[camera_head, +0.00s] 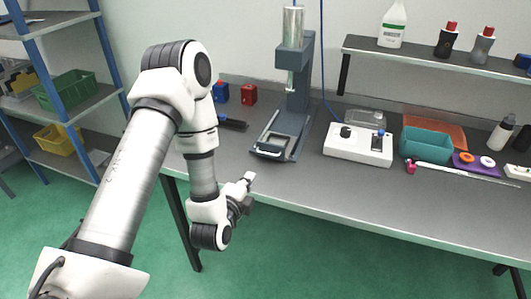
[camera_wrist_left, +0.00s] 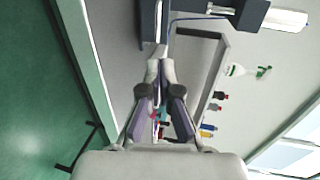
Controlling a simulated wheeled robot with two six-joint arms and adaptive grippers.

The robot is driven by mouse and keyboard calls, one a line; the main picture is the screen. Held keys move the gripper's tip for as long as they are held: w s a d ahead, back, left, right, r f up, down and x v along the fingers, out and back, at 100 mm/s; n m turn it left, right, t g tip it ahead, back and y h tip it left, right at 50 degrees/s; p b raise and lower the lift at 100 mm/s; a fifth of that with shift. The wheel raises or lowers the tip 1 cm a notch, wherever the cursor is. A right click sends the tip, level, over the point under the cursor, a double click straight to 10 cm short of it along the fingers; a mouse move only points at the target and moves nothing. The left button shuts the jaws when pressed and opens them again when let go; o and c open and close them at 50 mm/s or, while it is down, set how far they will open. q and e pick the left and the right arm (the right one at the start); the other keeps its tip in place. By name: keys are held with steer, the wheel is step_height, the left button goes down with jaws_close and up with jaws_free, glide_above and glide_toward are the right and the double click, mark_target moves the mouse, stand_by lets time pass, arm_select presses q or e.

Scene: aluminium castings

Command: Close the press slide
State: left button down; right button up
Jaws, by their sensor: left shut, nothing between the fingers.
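The dark grey press (camera_head: 299,85) stands on the workbench with its pale cylinder on top. Its slide (camera_head: 268,153) is at the front of the base, low, with a pale front bar toward the bench's front edge. My left gripper (camera_head: 249,178) is shut and empty, just in front of and below the slide, apart from it in the head view. In the left wrist view the closed fingertips (camera_wrist_left: 160,68) point at the dark press base (camera_wrist_left: 148,22). How far out the slide stands is hard to tell. My right gripper is not in view.
A white control box (camera_head: 358,145) stands right of the press on the bench (camera_head: 340,185). A teal bin (camera_head: 425,144) is farther right. A blue-framed shelf (camera_head: 65,100) is at the left. The bench front is clear.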

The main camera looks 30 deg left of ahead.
mark_target(267, 154)
arm_select(q)
steer(key=p+x, duration=0.3)
steer(key=x, duration=1)
steer(key=shift+w+a+f, duration=0.15)
steer(key=shift+w+f, duration=0.15)
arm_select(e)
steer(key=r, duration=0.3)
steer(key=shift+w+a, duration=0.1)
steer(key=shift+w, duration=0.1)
arm_select(q)
steer(key=shift+r, duration=0.1)
